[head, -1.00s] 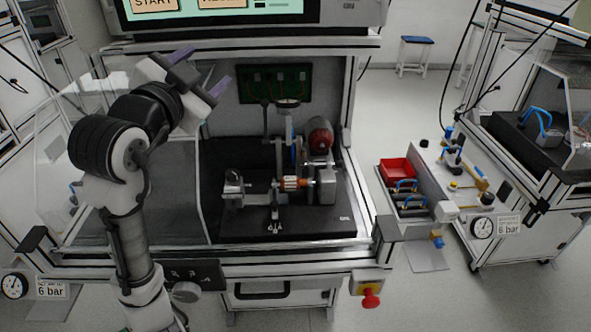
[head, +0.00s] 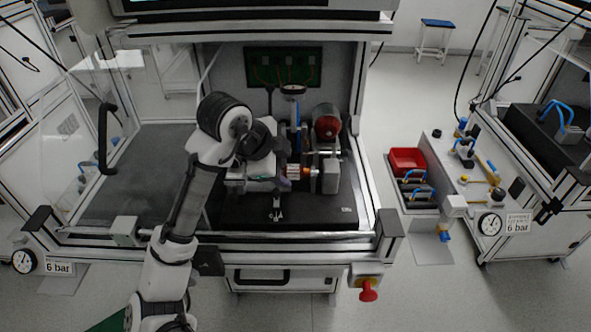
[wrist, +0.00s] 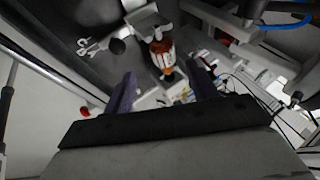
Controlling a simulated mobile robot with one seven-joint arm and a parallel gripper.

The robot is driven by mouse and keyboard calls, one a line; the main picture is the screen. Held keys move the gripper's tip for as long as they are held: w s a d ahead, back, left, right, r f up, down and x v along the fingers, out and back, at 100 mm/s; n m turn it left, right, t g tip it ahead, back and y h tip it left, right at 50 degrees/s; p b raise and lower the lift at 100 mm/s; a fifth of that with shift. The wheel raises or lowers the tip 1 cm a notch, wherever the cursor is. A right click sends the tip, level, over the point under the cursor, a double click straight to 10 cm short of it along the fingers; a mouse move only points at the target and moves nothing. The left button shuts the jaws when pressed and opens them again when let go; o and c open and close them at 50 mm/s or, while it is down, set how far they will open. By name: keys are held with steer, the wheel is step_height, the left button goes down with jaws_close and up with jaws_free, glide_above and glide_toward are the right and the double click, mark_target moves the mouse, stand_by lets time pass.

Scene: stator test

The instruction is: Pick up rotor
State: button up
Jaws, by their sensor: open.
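The rotor (head: 294,171), a copper-orange and white cylinder, sits in the test fixture on the black base plate in the head view. It also shows in the wrist view (wrist: 161,52), lying beyond my fingertips and between their lines. My gripper (head: 281,178) is inside the station, just left of the rotor and partly hidden by my arm. In the wrist view my gripper (wrist: 163,85) has its two purple-grey fingers apart with nothing held between them. Whether the fingers overlap the rotor in depth is hard to tell.
A red motor-like part (head: 327,122) and a grey block (head: 328,178) stand right of the rotor. An upright post with a gauge (head: 292,90) rises behind it. Small metal tools (head: 276,211) lie on the plate in front. A red bin (head: 407,160) stands outside, to the right.

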mark_target(294, 169)
steer(key=p+x, duration=0.1)
steer(key=x, duration=0.3)
steer(key=shift+w+d+f+p, duration=0.1)
steer(key=shift+w+d+p, duration=0.25)
steer(key=shift+w, duration=0.1)
steer(key=shift+w+d+f, duration=0.1)
steer(key=shift+w+f, duration=0.1)
steer(key=shift+f, duration=0.25)
steer(key=c, duration=1.2)
steer(key=shift+r, duration=0.2)
steer(key=shift+c, duration=0.2)
